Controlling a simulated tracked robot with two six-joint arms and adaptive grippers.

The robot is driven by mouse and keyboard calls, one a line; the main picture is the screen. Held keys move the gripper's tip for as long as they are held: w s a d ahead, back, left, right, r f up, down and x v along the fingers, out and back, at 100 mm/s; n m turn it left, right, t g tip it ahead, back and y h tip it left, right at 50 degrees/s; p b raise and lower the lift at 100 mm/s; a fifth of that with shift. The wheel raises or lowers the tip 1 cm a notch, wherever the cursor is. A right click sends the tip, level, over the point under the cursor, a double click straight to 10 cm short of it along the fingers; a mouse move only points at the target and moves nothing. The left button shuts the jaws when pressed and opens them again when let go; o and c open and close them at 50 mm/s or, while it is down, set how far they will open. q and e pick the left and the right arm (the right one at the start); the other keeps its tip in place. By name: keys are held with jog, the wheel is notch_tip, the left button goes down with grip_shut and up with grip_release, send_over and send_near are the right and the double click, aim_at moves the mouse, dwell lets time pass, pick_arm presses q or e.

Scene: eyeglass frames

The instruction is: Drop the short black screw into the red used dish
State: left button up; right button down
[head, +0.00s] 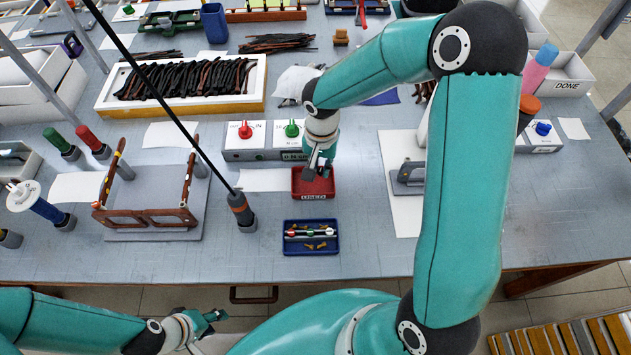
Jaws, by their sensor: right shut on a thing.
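The red used dish (313,196), labelled USED on its front, sits near the middle of the bench. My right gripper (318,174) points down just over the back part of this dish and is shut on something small. The short black screw cannot be made out; the fingers and the small size hide it. My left gripper (214,322) is low in front of the bench edge, away from the dish; its finger gap is unclear.
A blue tray (311,250) with small coloured-topped items and brass-coloured pieces stands in front of the red dish. A brown eyeglass frame (150,217) stands on a grey fixture to the left. Boxes with red and green knobs (262,140) stand behind.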

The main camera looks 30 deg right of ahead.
aim_at(320, 171)
jog(key=shift+f+b, duration=0.7)
jog(key=shift+f, duration=0.85)
jog(key=shift+s, duration=0.1)
jog(key=c, duration=1)
grip_release()
jog(key=shift+c, duration=0.2)
notch_tip(320, 171, up, 12)
